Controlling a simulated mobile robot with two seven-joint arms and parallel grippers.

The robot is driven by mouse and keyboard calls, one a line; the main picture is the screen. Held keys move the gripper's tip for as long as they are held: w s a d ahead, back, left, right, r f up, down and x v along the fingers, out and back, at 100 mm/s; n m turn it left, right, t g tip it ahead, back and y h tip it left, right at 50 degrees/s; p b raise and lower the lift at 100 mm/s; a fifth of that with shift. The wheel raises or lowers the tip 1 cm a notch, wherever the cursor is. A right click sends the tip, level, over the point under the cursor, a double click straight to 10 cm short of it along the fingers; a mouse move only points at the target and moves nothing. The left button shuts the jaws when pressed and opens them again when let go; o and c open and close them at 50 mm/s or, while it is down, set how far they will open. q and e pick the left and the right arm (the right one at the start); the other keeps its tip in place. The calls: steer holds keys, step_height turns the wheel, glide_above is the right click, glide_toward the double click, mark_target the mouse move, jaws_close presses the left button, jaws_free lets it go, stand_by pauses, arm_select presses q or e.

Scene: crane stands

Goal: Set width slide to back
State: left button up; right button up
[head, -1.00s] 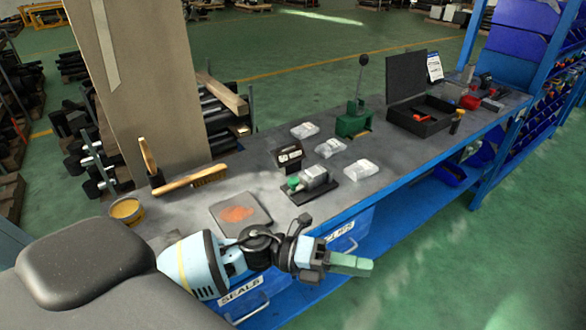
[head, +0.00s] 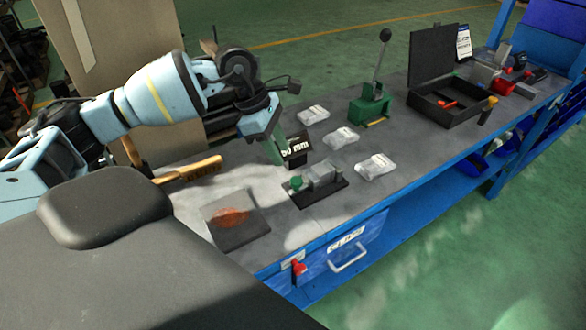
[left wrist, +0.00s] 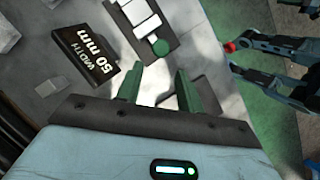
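The width slide, a grey block on a black base (head: 335,189) with a green knob (head: 296,182) at its left end, sits near the bench's front edge. In the left wrist view the slide base (left wrist: 165,38) is at top centre, green knob (left wrist: 161,47) towards me. A black sign (head: 296,151) reading "50 mm" stands behind it; the left wrist view shows "WIDTH 50 mm" on the sign (left wrist: 88,53). My left gripper (left wrist: 158,85), green-fingered, is open and empty, above the bench beside the sign, apart from the knob.
Several clear bags (head: 375,166) lie behind and right of the slide. A green lever press (head: 370,105) and an open black case (head: 446,112) stand farther right. A brush (head: 190,170) and dark plate (head: 236,218) lie left.

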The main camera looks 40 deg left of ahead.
mark_target(296, 179)
arm_select(q)
steer(key=shift+x, duration=3.95)
steer(key=shift+d, duration=0.15)
jaws_close()
